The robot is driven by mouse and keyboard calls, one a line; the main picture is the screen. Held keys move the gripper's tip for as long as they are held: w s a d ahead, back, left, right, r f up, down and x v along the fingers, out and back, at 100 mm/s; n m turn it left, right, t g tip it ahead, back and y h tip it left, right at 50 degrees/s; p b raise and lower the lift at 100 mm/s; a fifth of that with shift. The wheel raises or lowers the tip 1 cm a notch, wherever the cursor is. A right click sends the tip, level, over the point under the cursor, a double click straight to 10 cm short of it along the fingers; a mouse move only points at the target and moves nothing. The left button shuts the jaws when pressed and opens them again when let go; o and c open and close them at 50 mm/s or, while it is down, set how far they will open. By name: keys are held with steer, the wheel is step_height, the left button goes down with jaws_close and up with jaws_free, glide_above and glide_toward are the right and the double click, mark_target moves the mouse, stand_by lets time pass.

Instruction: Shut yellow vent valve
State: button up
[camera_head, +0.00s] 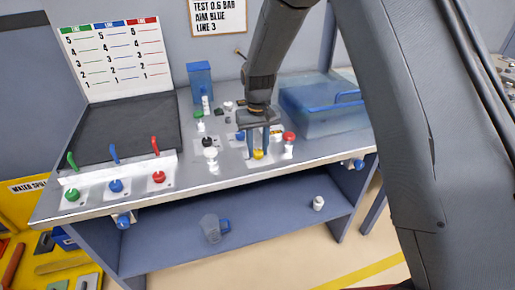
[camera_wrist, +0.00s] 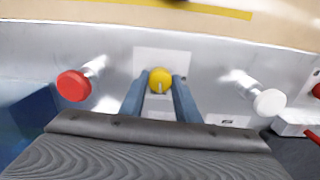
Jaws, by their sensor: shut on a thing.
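The yellow vent valve (camera_head: 258,154) is on a pale plate near the front edge of the bench top. In the wrist view its round yellow knob (camera_wrist: 160,80) sits between my two fingers. My gripper (camera_head: 257,150) points down from above and is shut on the yellow valve knob. It also shows in the wrist view (camera_wrist: 158,88), with one blue-grey finger on each side of the knob. The valve's stem and base are mostly hidden by the fingers and knob.
A red-capped valve (camera_head: 289,138) stands close to the right of my gripper, and a white-capped one (camera_head: 211,154) to the left. A clear blue tank (camera_head: 325,105) is at the back right. Green, blue and red levers (camera_head: 113,153) line the left front.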

mark_target(258, 151)
steer(key=shift+m, duration=0.6)
steer(key=o, duration=1)
steer(key=shift+o, duration=0.2)
steer(key=shift+r+b, duration=1.15)
steer(key=shift+r, duration=2.8)
steer(key=s+d, duration=0.8)
steer(key=s, duration=0.3)
steer(key=s+d+f+m+t, duration=0.1)
steer(key=s+d, duration=0.8)
steer(key=s, duration=0.3)
steer(key=shift+s, duration=0.15)
